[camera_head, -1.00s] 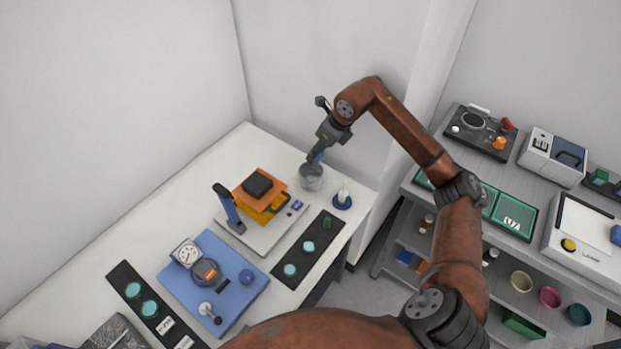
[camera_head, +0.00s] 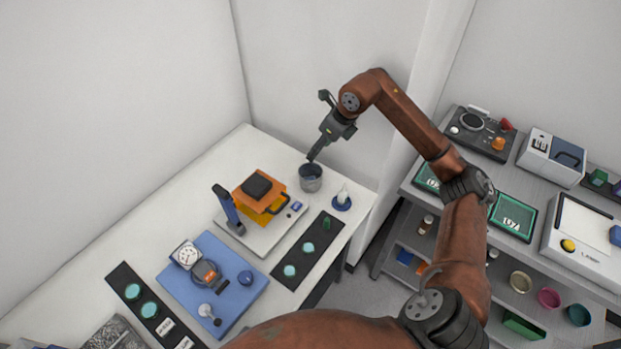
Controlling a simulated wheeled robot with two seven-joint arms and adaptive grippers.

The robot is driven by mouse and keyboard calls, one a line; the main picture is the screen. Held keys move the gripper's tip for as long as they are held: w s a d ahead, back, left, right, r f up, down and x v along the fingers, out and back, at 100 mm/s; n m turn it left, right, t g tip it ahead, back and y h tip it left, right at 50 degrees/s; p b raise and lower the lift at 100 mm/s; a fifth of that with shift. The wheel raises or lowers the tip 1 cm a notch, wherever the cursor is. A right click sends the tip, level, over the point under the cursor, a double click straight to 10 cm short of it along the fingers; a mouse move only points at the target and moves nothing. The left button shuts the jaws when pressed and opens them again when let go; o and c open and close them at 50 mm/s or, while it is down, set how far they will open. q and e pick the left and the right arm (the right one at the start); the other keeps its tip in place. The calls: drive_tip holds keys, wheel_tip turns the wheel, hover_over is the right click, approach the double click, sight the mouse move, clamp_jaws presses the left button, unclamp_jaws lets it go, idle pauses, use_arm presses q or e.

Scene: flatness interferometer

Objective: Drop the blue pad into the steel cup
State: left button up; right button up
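The steel cup (camera_head: 311,184) stands upright near the back right corner of the white table. Something blue shows inside its mouth, which looks like the blue pad (camera_head: 311,177), mostly hidden by the cup wall. My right gripper (camera_head: 312,156) is just above the cup's rim, pointing down and to the left. No blue shows between its fingers now, and it looks empty and open, though the gap is small in this view. My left gripper is not in view.
A white bottle on a blue base (camera_head: 342,199) stands right of the cup. An orange-topped device (camera_head: 258,195) is left of it. A dark strip with teal discs (camera_head: 308,248) lies in front. A grey shelf unit (camera_head: 405,188) with instruments stands at the right.

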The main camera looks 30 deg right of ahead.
drive_tip(key=v, duration=0.8)
drive_tip(key=shift+s+r, duration=0.15)
drive_tip(key=shift+r, duration=0.2)
